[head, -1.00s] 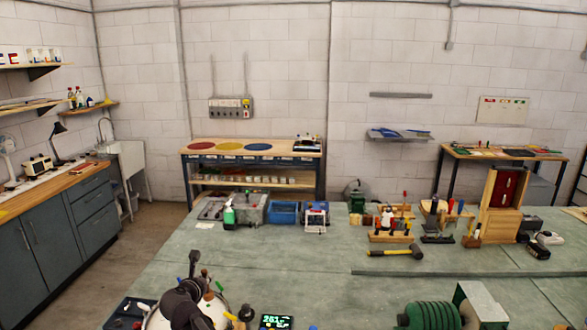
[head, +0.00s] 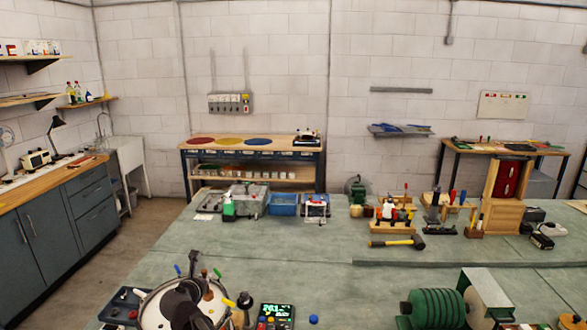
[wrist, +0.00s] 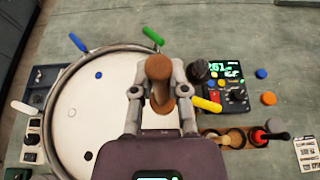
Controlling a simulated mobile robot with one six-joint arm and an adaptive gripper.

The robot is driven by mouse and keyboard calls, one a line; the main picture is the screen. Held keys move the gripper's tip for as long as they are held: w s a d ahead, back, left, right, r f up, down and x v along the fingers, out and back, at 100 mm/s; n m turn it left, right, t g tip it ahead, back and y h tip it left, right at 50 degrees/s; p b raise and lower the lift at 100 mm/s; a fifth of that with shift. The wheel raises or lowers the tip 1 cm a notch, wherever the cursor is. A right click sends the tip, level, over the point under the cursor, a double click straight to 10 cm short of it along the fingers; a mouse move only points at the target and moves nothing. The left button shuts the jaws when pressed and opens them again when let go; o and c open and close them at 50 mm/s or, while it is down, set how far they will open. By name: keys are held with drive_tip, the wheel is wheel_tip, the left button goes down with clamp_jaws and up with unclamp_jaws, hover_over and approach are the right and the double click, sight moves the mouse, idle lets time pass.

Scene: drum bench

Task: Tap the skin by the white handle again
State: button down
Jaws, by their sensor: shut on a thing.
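The drum's white skin (wrist: 85,110) fills the left of the wrist view inside a metal rim. The white handle (wrist: 22,107) sticks out at the rim's left side; a blue handle (wrist: 77,41), green handle (wrist: 152,36) and yellow handle (wrist: 205,103) stand around the rim. My gripper (wrist: 160,93) is shut on a brown round-headed beater (wrist: 158,68), over the right part of the drum, away from the white handle. Whether the beater touches the skin I cannot tell. In the head view my dark arm covers part of the drum (head: 155,312).
A box with a green display (wrist: 225,80) stands right of the drum, with a wooden holder (wrist: 235,138) below it. Loose blue and orange caps (wrist: 268,98) lie nearby. A dark tray (wrist: 45,78) sits at the left. A hammer (head: 397,242) and tool racks stand farther back.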

drive_tip(key=shift+f, duration=0.3)
drive_tip(key=shift+r, duration=0.15)
